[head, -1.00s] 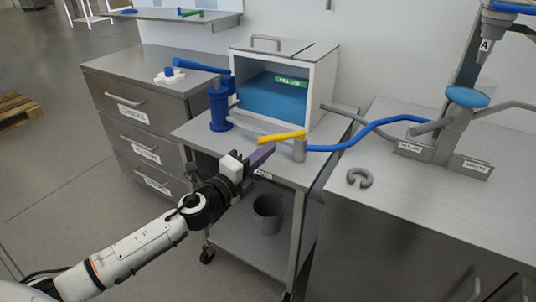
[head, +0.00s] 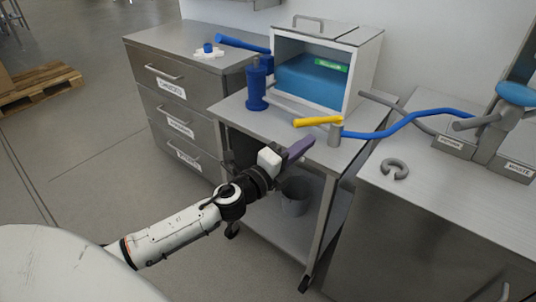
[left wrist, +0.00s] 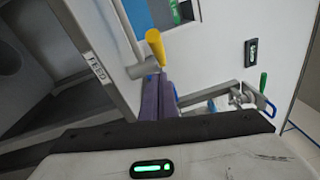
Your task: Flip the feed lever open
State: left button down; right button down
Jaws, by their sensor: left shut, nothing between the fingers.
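The feed lever is a yellow handle (head: 318,121) on a grey valve post (head: 335,132), at the front right of the metal cart. It points left, across the line of the pipe. In the left wrist view the yellow handle (left wrist: 156,46) stands just beyond my fingertips, with the grey valve beside it. My left gripper (head: 302,148) has purple fingers, shut and empty, just in front of and below the lever. I cannot tell whether they touch it. In the left wrist view the fingers (left wrist: 159,97) lie together. A FEED label (left wrist: 96,66) is on the cart edge. My right gripper is not in view.
A blue pump (head: 257,88) and a white box (head: 366,68) with blue filling stand on the cart. A blue hose (head: 400,126) runs right from the valve. A grey C-shaped ring (head: 395,169) lies on the right bench. A bucket (head: 295,197) is on the lower shelf.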

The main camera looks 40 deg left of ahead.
pick_arm(q)
jog(key=s+a+b, duration=0.1)
jog(key=s+a, duration=0.3)
jog(key=s, duration=0.4)
jog(key=shift+s+a+f+b, duration=0.25)
jog(key=shift+s+a+b, duration=0.1)
jog(key=shift+b, duration=0.05)
